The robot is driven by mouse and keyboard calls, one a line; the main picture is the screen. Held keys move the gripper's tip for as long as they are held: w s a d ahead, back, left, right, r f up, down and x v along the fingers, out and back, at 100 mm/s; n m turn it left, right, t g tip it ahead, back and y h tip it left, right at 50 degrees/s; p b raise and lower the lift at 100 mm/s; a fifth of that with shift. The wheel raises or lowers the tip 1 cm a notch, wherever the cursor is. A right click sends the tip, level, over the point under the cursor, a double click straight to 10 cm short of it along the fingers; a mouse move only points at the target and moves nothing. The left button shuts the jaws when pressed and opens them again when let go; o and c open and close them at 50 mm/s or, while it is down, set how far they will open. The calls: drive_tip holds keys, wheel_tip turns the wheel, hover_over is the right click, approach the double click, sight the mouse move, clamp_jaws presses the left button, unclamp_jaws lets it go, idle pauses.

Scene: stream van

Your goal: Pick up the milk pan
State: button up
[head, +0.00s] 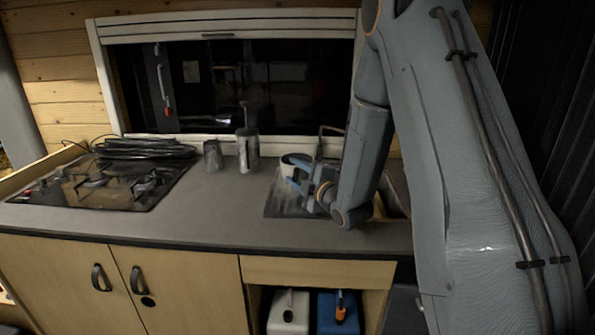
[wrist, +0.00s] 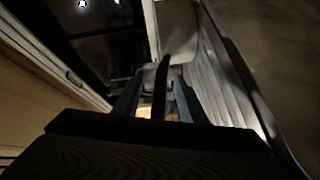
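The milk pan (head: 290,160) appears in the head view as a small pale round vessel with a dark rim, at the sink area right of the counter's middle. My gripper (head: 297,180) is right in front of it and hides much of it. In the wrist view, the two fingers of my gripper (wrist: 157,100) are apart. A dark narrow bar, seemingly the pan's handle (wrist: 162,85), runs between them, with gaps on both sides. The pan's body is hard to make out in that view.
A sink with a ridged metal drainer (head: 285,207) lies under my gripper, with a faucet (head: 330,135) close behind. A gas hob (head: 95,185) with a coiled cable (head: 148,149) is farther left. The counter's front middle is clear.

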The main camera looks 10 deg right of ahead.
drive_tip(key=shift+p+x, duration=0.3)
drive_tip(key=shift+x, duration=1.35)
clamp_jaws()
drive_tip(key=shift+r, duration=0.25)
drive_tip(key=shift+s+r+b, duration=0.15)
drive_tip(key=shift+r+b, duration=0.3)
wheel_tip(320, 180, up, 5)
drive_tip(key=b, duration=0.1)
drive_tip(key=s+a+p, duration=0.3)
drive_tip(key=s, duration=0.6)
drive_tip(key=s+a+p, duration=0.3)
drive_tip(key=s+p, duration=0.1)
drive_tip(key=s, duration=0.5)
drive_tip(key=shift+r+p, duration=0.3)
drive_tip(key=shift+r, duration=0.05)
